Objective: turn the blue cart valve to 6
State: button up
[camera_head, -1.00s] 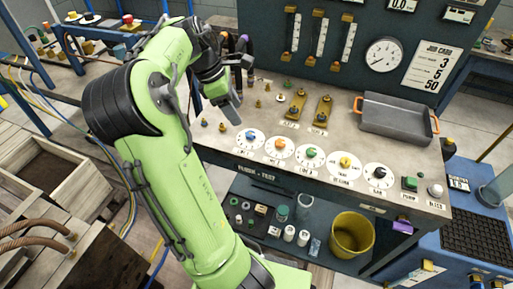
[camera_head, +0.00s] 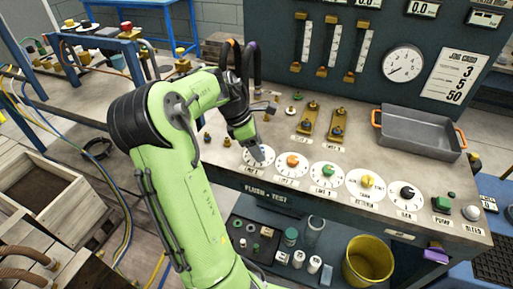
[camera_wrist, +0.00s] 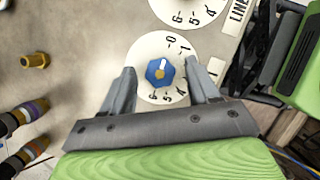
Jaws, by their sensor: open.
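The blue valve knob (camera_wrist: 160,73) sits on a round white dial numbered around its rim (camera_wrist: 160,43). A pale mark on the knob points roughly toward the 0. My gripper (camera_wrist: 160,66) is open, with one finger on each side of the knob and gaps between; I cannot tell the height of the fingertips above the panel. In the head view my gripper (camera_head: 262,158) is over the leftmost dial (camera_head: 248,160) and hides most of its knob.
An orange knob (camera_head: 292,161), a green knob (camera_head: 329,170), a yellow knob (camera_head: 367,181) and a black knob (camera_head: 407,193) stand in a row to the right on their own dials. Brass fittings (camera_wrist: 35,60) and dark hoses lie left of my gripper. A grey tray (camera_head: 420,138) is at the right.

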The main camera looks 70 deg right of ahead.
jog(key=c, duration=1)
jog(key=shift+r, duration=0.1)
jog(key=shift+c, duration=0.2)
